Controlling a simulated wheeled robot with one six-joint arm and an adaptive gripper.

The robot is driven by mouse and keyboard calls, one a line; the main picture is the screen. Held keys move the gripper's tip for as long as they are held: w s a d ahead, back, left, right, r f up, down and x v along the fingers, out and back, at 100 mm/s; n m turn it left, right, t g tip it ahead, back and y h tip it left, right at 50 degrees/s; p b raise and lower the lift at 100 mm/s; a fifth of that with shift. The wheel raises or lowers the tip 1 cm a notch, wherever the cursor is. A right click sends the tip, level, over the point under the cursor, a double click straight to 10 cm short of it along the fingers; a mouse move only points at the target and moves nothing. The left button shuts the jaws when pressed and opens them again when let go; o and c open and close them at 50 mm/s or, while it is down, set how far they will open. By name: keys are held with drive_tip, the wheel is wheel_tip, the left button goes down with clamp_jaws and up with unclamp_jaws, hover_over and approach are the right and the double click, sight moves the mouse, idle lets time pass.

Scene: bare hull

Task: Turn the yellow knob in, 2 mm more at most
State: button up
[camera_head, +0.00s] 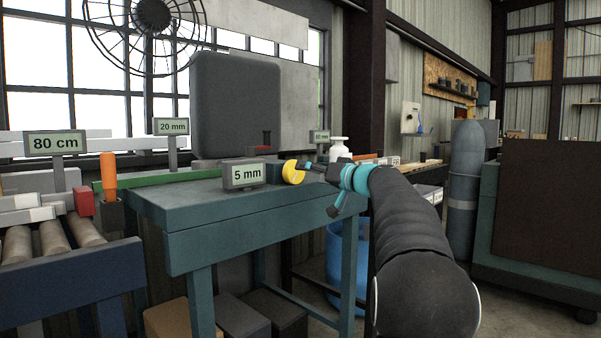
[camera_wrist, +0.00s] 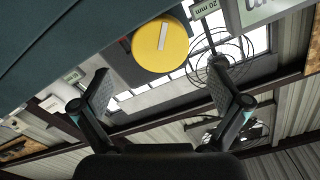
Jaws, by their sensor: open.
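The yellow knob (camera_head: 293,173) sits at the front right of the teal workbench (camera_head: 200,211), just right of the "5 mm" sign (camera_head: 246,173). In the wrist view the knob (camera_wrist: 172,52) is a round yellow disc with a white bar mark near its middle. My gripper (camera_head: 318,188) is to the right of the knob in the head view. In the wrist view my gripper (camera_wrist: 160,76) is open and empty, its fingers spread wide, with the knob's face beyond the fingertips. I see no contact with the knob.
A "20 mm" sign (camera_head: 171,127) and an "80 cm" sign (camera_head: 55,143) stand to the left. A large grey panel (camera_head: 236,105) stands behind the bench. A white bottle (camera_head: 339,149) is behind my gripper. An orange-handled item (camera_head: 108,175) stands by the rollers.

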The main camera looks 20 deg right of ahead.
drive_tip(key=shift+v, duration=2.75)
